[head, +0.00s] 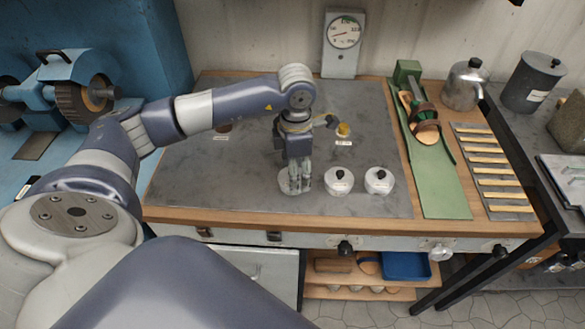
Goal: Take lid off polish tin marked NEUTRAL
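Three round whitish tins stand in a row near the front edge of the grey bench top. The middle tin (339,183) and the right tin (379,182) have lids with black knobs. My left gripper (296,187) points straight down over the left tin (284,188). Its fingers hide the middle of that tin, and I cannot see whether they touch or grip a knob. Any lettering on the tins is too small to read, so I cannot tell which is marked NEUTRAL. My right gripper is not in view.
A small yellow-topped item (343,130) with a label sits behind the tins. A green board (442,190) with a sandal (426,132) lies to the right, beside a slatted rack (486,172). A dial gauge (344,40) stands at the back. The bench's left front is clear.

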